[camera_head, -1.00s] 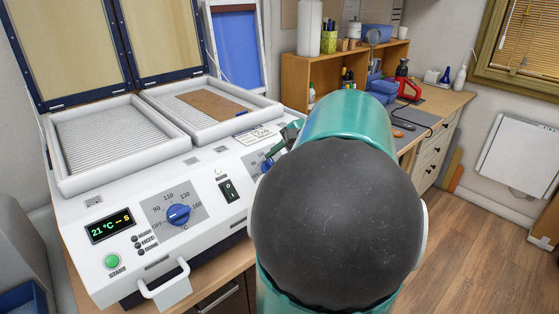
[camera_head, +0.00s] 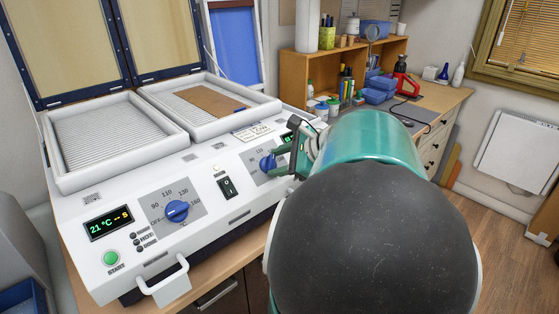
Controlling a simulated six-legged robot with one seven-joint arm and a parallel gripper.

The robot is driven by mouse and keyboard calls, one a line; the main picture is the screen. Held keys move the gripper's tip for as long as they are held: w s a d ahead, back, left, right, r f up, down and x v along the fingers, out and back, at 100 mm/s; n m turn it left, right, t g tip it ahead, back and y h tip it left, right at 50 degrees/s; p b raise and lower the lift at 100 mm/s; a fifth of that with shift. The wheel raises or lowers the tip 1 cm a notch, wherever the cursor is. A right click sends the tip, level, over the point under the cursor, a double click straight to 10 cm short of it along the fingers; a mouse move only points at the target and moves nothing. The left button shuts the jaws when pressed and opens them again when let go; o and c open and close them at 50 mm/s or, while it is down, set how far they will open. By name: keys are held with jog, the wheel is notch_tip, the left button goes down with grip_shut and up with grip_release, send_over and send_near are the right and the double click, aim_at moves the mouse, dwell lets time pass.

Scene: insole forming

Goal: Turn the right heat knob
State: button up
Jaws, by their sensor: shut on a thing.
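The right heat knob (camera_head: 266,161) is blue and sits on the right dial plate of the white forming machine's (camera_head: 150,262) sloped front panel. My gripper (camera_head: 274,161) reaches it from the right, with its green fingers shut on the knob. Part of the knob and the right side of its dial are hidden by the fingers and my arm. The left heat knob (camera_head: 177,211) is blue too, on its own dial marked from OFF upward. The left display (camera_head: 108,224) reads 21 °C. The right display (camera_head: 286,141) is mostly covered.
A black rocker switch (camera_head: 227,187) lies between the dials. A green start button (camera_head: 110,258) and a white handle (camera_head: 165,284) are at front left. Two open trays stand behind the panel; the right one holds a brown sheet (camera_head: 212,102). A wooden bench (camera_head: 447,106) with tools stands at the back right.

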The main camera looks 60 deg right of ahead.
dwell(0.3)
jog(key=o, duration=1)
jog(key=shift+s, duration=0.1)
jog(key=v, duration=1.3)
jog(key=shift+s+r, duration=0.2)
jog(key=shift+s, duration=0.15)
